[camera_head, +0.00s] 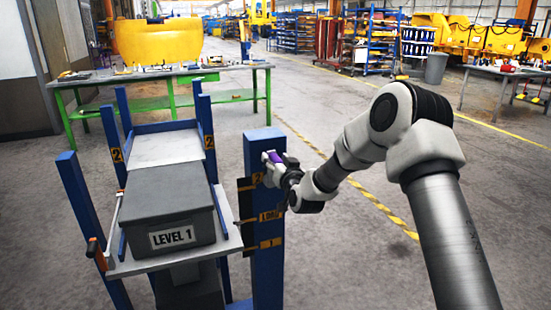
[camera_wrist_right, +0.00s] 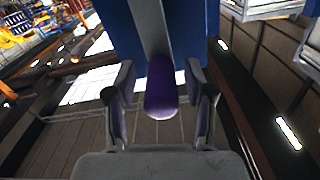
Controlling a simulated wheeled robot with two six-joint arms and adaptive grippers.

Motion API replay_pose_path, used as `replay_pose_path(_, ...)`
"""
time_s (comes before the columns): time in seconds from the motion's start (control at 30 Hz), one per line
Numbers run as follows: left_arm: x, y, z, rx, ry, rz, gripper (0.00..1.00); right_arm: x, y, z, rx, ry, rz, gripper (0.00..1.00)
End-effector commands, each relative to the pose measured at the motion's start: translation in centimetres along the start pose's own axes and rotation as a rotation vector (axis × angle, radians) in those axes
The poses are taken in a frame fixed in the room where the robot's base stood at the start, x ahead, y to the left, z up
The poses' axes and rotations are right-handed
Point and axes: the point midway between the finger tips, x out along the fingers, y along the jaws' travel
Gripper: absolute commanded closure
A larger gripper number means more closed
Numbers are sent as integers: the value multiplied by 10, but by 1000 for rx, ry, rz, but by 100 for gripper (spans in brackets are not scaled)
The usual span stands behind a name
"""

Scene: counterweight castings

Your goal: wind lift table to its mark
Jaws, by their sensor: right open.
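The lift table (camera_head: 225,246) has a light top carrying a dark grey box labelled LEVEL 1 (camera_head: 170,197). Beside it stands a blue post (camera_head: 266,290) with marks "2", "LOAD" and "1" (camera_head: 268,217). A purple handle (camera_head: 273,157) is near the top of the post. My right gripper (camera_head: 277,163) is at this handle. In the right wrist view, the purple handle (camera_wrist_right: 160,95) lies between its two open fingers, with gaps visible on both sides. My left gripper is not in view.
Blue uprights (camera_head: 72,190) with "2" marks flank the lift table. An orange-red grip (camera_head: 94,249) is at its left side. A green-legged workbench (camera_head: 160,77) stands behind. Open floor (camera_head: 350,265) lies to the right of the post.

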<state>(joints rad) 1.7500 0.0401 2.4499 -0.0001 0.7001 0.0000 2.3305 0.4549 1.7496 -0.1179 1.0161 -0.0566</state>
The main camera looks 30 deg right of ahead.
Motion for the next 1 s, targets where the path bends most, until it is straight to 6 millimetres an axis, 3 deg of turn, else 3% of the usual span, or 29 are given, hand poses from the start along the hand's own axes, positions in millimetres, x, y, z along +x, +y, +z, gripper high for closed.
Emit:
replay_pose_path(0.2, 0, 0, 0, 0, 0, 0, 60, 2, 0, 1, 0, -1, 0, 46)
replay_pose_path(0.27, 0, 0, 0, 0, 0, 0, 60, 2, 0, 1, 0, -1, 0, 64)
replay_pose_path(0.37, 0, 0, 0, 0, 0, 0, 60, 1, 0, 1, 0, -1, 0, 100)
replay_pose_path(1.0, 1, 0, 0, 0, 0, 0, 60, 1, -5, 2, -51, -2, -1, 100)
